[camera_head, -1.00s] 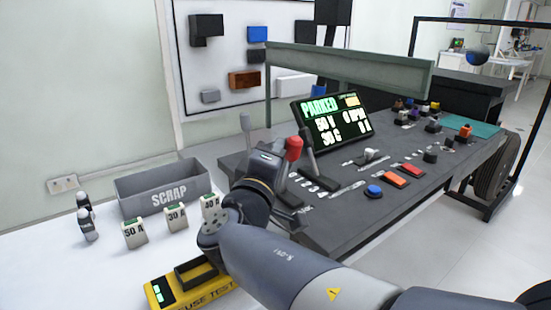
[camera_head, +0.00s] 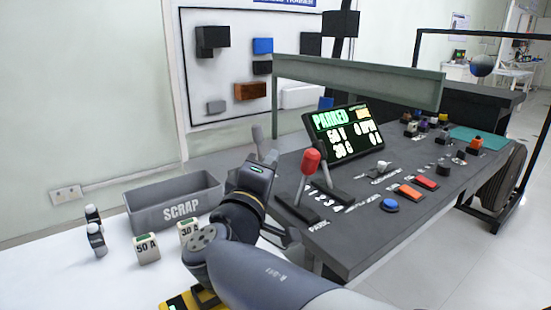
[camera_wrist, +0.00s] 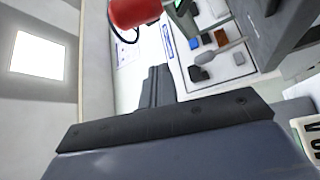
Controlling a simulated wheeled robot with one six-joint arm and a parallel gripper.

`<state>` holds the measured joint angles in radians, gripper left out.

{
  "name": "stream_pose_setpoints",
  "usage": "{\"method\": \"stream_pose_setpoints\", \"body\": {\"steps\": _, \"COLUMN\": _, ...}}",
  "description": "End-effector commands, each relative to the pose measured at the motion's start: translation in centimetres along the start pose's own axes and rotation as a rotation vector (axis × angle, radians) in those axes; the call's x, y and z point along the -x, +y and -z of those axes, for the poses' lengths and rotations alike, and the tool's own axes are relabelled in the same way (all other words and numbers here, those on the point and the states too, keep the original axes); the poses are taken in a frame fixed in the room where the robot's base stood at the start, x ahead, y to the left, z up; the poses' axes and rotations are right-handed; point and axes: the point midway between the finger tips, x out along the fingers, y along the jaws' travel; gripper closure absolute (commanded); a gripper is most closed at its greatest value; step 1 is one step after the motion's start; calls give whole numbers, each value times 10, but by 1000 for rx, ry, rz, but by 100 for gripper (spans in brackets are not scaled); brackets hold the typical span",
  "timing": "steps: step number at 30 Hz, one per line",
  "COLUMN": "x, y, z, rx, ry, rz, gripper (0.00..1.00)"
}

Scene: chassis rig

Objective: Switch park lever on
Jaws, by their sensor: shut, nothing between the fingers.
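The lever with a red knob (camera_head: 311,161) stands on the console's near left end, beside the printed word PARK. Its stem rises from a dark slotted base and leans slightly right. My gripper (camera_head: 271,157) is left of the red knob, apart from it in the head view; its fingers show only partly there. In the wrist view my fingers (camera_wrist: 155,88) are shut and empty, with the red knob (camera_wrist: 135,11) above them in the picture. The display (camera_head: 344,134) reads PARKED.
A grey-knobbed lever (camera_head: 258,137) stands behind my gripper. A dark lever base (camera_head: 333,190) is right of the red lever. Buttons, including a blue one (camera_head: 390,205), lie farther right. The SCRAP bin (camera_head: 170,203) and small blocks stand left.

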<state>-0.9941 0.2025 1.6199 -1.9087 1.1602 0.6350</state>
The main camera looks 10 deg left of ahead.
Motion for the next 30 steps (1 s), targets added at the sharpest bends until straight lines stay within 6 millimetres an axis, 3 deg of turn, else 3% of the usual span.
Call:
{"method": "stream_pose_setpoints", "body": {"steps": 6, "x": 44, "y": 4, "z": 1, "rx": -2, "ry": 4, "rz": 0, "gripper": 100}}
{"method": "stream_pose_setpoints", "body": {"steps": 12, "x": 66, "y": 4, "z": 1, "rx": -2, "ry": 1, "rz": -1, "gripper": 100}}
{"method": "stream_pose_setpoints", "body": {"steps": 30, "x": 68, "y": 3, "z": 0, "rx": -2, "ry": -2, "rz": -2, "gripper": 100}}
